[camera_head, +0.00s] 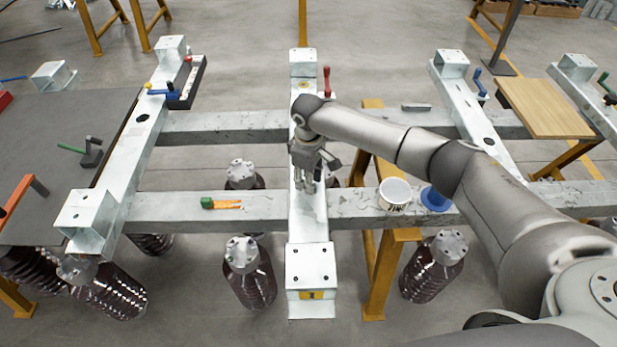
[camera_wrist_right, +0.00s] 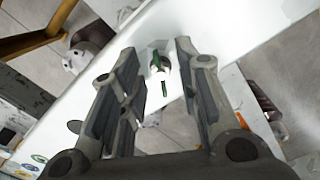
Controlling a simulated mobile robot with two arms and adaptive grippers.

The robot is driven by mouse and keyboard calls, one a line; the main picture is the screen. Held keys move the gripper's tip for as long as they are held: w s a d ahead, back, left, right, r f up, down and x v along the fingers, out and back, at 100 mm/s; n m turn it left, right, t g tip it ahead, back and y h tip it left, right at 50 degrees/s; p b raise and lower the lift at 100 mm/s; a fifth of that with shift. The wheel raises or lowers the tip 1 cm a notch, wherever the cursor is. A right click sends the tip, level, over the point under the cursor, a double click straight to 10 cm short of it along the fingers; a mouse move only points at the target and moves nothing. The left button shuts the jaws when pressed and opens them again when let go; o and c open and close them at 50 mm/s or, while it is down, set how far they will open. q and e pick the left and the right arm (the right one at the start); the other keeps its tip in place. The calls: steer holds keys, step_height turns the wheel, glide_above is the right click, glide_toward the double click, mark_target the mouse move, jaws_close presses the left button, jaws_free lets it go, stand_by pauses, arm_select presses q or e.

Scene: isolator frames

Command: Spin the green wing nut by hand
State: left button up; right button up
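The green wing nut (camera_wrist_right: 164,88) shows in the right wrist view, on the white metal beam, with green parts on either side of a bright centre. My right gripper (camera_wrist_right: 158,50) is open there, with one finger on each side of the wing nut and a gap to both. In the head view my right gripper (camera_head: 308,186) points down over the middle pale beam (camera_head: 308,228). The wing nut is hidden behind it in that view. How far the fingertips are above the beam is hard to tell. My left gripper is not in view.
A red-handled clamp (camera_head: 327,82) stands beyond my right gripper. A white tub (camera_head: 395,194) and a blue object (camera_head: 436,199) stand on the grey crossbar under my right arm. A green-and-orange tool (camera_head: 221,203) lies on the crossbar to the left.

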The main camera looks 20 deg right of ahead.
jaws_close()
steer(key=shift+n, duration=0.3)
steer(key=shift+r+n+p, duration=0.1)
steer(key=shift+n+p, duration=0.6)
steer(key=shift+n, duration=0.2)
steer(key=shift+n+p, duration=0.3)
steer(key=shift+n, duration=0.6)
steer(key=n, duration=0.4)
steer(key=shift+w+p, duration=0.15)
steer(key=shift+p, duration=0.25)
steer(key=shift+w+n, duration=0.1)
steer(key=shift+n, duration=2.1)
